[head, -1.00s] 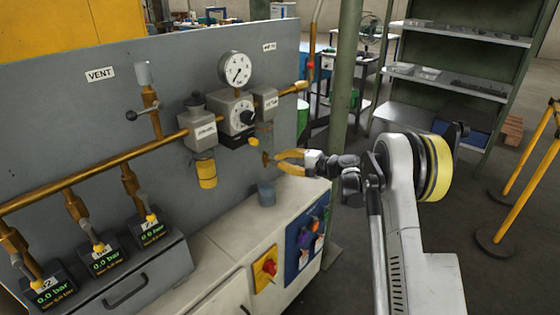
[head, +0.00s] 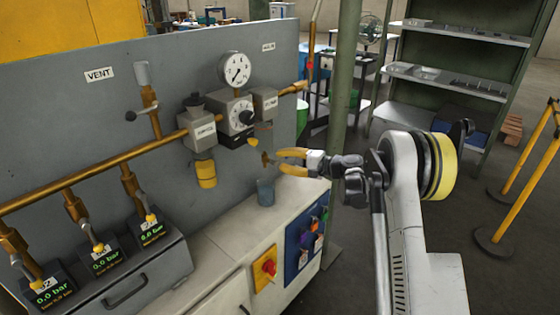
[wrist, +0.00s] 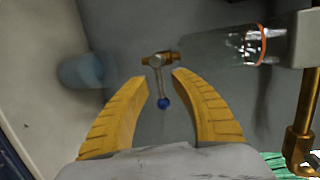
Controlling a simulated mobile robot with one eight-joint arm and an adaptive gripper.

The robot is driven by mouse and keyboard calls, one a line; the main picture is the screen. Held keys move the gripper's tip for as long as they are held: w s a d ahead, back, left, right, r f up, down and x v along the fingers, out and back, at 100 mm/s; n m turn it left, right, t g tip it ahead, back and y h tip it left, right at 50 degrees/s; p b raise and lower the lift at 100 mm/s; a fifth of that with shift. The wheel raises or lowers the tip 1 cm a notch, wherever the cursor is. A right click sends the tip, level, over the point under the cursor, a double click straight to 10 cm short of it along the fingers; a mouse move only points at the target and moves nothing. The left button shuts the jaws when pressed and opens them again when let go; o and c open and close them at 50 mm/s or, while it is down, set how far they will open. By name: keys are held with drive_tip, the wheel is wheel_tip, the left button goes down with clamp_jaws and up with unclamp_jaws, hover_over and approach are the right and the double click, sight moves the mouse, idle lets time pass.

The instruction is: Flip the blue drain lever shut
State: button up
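The drain lever is a short metal handle with a blue ball end (wrist: 164,103) in the wrist view. It hangs from a small brass valve (wrist: 158,60) below a clear bowl (wrist: 225,47). My gripper (wrist: 161,77) is open, its two yellow curved fingers on either side of the lever with gaps showing. In the head view my gripper (head: 279,161) faces the small brass drain fitting (head: 266,158) by the panel's right end. The blue ball is too small to make out there.
A blue-grey cup (head: 265,192) stands on the cabinet top below the drain; it also shows in the wrist view (wrist: 80,71). A yellow-bowled filter unit (head: 205,173) and a regulator with a gauge (head: 234,69) are left of my gripper. A green post (head: 345,110) stands behind.

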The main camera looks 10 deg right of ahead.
drive_tip(key=v, duration=1.1)
drive_tip(key=s+a+r+n+g+h, duration=0.25)
drive_tip(key=s+a+r, duration=0.2)
drive_tip(key=s, duration=0.25)
drive_tip(key=s+a+r+n+g+h, duration=0.1)
drive_tip(key=s+a+r+h, duration=0.25)
drive_tip(key=s+a, duration=0.3)
drive_tip(key=s+d+f+n+h, duration=0.2)
drive_tip(key=s+n+h, duration=0.3)
drive_tip(key=s, duration=2)
drive_tip(key=shift+s+h, duration=0.25)
drive_tip(key=shift+h, duration=0.05)
drive_tip(key=shift+d, duration=0.1)
